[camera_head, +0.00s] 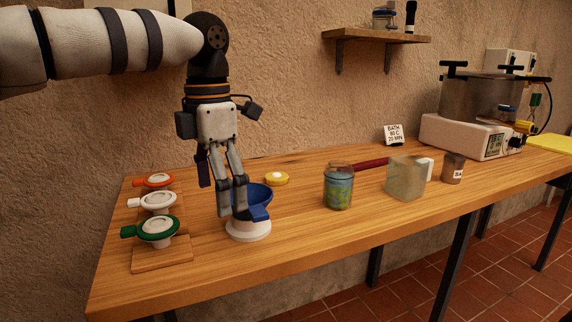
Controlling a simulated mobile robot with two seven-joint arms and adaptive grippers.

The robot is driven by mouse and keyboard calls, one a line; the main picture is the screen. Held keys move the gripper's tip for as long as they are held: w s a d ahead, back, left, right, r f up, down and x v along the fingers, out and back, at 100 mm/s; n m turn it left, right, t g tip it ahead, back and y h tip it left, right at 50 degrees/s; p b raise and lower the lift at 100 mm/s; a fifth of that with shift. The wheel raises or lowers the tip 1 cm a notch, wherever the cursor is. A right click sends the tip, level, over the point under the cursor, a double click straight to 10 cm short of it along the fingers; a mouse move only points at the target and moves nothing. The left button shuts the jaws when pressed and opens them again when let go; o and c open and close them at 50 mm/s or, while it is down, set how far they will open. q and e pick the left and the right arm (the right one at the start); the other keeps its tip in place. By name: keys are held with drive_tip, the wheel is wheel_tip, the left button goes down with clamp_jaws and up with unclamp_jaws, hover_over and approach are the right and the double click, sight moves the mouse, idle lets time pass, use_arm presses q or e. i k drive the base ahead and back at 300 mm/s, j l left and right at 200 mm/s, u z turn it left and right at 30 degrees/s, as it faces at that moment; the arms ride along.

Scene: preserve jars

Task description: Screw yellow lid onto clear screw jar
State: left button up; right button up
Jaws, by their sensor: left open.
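The yellow lid (277,179), with a pale centre, lies flat on the table behind and right of my left gripper. A glass jar (338,188) with greenish contents stands upright mid-table, apart from the lid. A clear, boxy container (406,178) stands to its right; I cannot tell which of the two is the screw jar. My left gripper (232,206) points down, open, its fingers in front of a blue bowl-like piece (256,195) on a white round base (248,231). I cannot tell whether they touch it. My right gripper is out of view.
A dark red rod (371,163) lies behind the jars. A grey can (453,168) and a bath device (470,137) stand right. The front middle table is clear.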

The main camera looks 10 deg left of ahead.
sight(338, 175)
drive_tip(key=i, duration=1.3)
